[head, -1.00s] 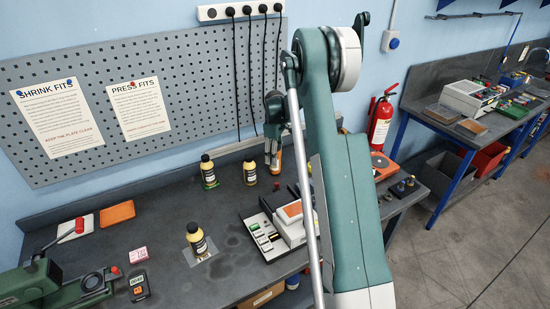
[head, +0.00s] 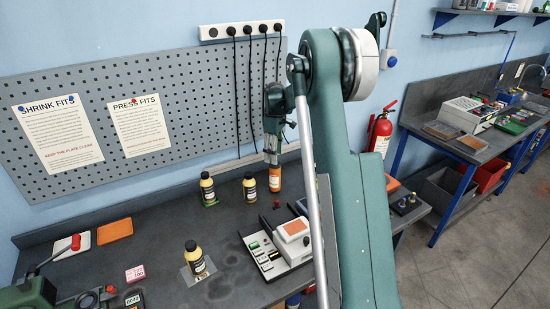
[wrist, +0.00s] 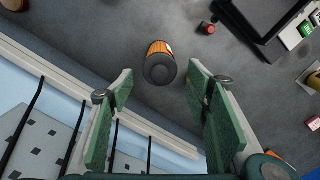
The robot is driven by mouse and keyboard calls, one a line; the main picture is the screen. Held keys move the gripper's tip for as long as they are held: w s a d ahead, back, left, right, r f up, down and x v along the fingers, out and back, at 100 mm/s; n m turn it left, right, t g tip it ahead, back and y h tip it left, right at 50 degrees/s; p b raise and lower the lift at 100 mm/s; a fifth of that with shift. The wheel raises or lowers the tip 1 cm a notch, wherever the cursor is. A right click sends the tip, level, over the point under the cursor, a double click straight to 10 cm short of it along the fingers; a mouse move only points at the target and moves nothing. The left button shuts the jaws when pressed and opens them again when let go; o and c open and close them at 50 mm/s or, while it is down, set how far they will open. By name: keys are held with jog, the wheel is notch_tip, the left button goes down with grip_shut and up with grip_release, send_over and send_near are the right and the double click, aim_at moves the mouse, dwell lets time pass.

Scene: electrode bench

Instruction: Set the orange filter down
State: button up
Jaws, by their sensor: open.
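The orange filter (head: 275,181), an orange cylinder with a dark end, stands upright on the dark bench at the back, just right of a dark bottle. In the wrist view the filter (wrist: 160,63) shows its dark round top, beyond and between the fingertips. My gripper (head: 272,158) is directly above the filter, pointing down. In the wrist view my gripper (wrist: 162,84) is open, its green pads wide apart with nothing held between them. The pads look clear of the filter.
A white device with an orange top (head: 293,230) sits to the right. The pegboard (head: 190,80) rises behind.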

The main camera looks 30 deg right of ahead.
dwell(0.6)
jog(key=s+a+r+m+t, duration=0.3)
jog(key=s+a+r, duration=1.6)
jog(key=s, duration=0.2)
jog(key=s+a+f+m+t, duration=0.1)
jog(key=s+a, duration=0.3)
jog(key=s, duration=0.5)
jog(key=s+a+f+m+t, duration=0.1)
jog(key=s+a, duration=0.3)
jog(key=s, duration=0.5)
jog(key=s+a+f+m+t, duration=0.2)
jog(key=s+a, duration=0.3)
jog(key=s, duration=0.5)
jog(key=shift+f, duration=0.25)
